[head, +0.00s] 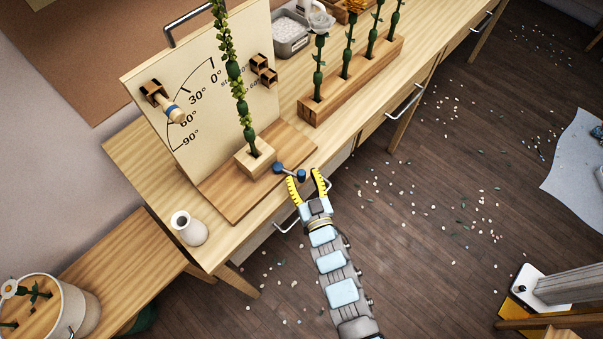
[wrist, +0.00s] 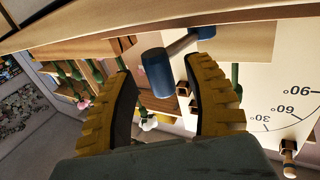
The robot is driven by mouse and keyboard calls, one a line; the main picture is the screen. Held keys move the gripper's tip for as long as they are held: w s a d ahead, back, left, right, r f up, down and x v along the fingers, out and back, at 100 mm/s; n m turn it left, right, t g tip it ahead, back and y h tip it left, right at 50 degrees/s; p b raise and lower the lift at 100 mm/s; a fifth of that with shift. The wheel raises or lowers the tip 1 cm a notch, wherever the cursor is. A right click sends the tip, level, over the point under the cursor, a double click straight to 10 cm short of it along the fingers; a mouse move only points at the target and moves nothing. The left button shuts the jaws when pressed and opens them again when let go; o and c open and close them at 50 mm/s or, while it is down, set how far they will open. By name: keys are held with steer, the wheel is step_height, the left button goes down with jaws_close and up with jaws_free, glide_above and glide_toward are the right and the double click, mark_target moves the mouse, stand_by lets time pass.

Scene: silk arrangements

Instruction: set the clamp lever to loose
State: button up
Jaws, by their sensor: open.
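The clamp lever (head: 288,171) is a short bar with a dark blue knob at each end, at the front of the wooden block (head: 246,163) that holds a tall green stem (head: 238,92). In the wrist view its near knob (wrist: 158,73) is a blue cylinder between my fingers, with a metal rod running up to a second blue end (wrist: 206,32). My gripper (head: 303,177) is open, its yellow ridged fingers on either side of the near knob. Gaps show beside the knob in the wrist view; I cannot tell its depth between the fingers. No loose or tight marking is readable.
An upright angle board (head: 201,72) with a blue-banded wooden peg (head: 173,111) stands behind the block. A white vase (head: 188,229) stands at the left and a wooden stem rack (head: 347,94) at the right. Drawer handles (head: 288,224) jut from the bench front.

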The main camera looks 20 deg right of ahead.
steer(key=shift+w, duration=0.55)
steer(key=shift+c, duration=0.3)
steer(key=shift+d, duration=0.1)
jaws_close()
steer(key=shift+s, duration=0.1)
